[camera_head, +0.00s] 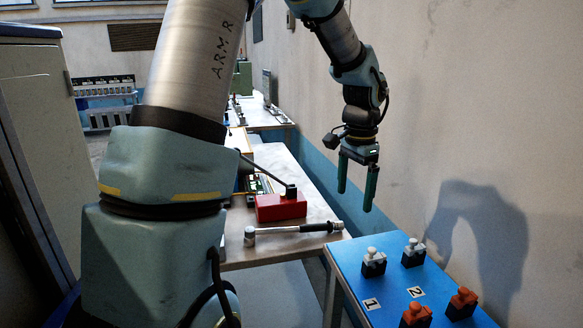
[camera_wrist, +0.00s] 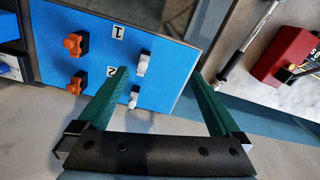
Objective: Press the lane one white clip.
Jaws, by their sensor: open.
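The lane one white clip (camera_head: 373,262) stands on a dark base on the blue board (camera_head: 345,256), on the row of the "1" label (camera_head: 372,304). In the wrist view the same clip (camera_wrist: 143,62) is upper centre, just beyond the fingertips. The lane two white clip (camera_head: 413,252) is to its right; in the wrist view it (camera_wrist: 134,96) appears between the fingers, close to the left one. My gripper (camera_head: 355,200) is open and empty, held in the air above and behind the board. Its green fingers (camera_wrist: 160,75) touch nothing.
Two orange clips (camera_head: 416,315) (camera_head: 461,303) sit on the board's near side. Behind it, a bench holds a long-handled wrench (camera_head: 290,230) and a red box (camera_head: 281,207) with a lever. A wall is close on the right.

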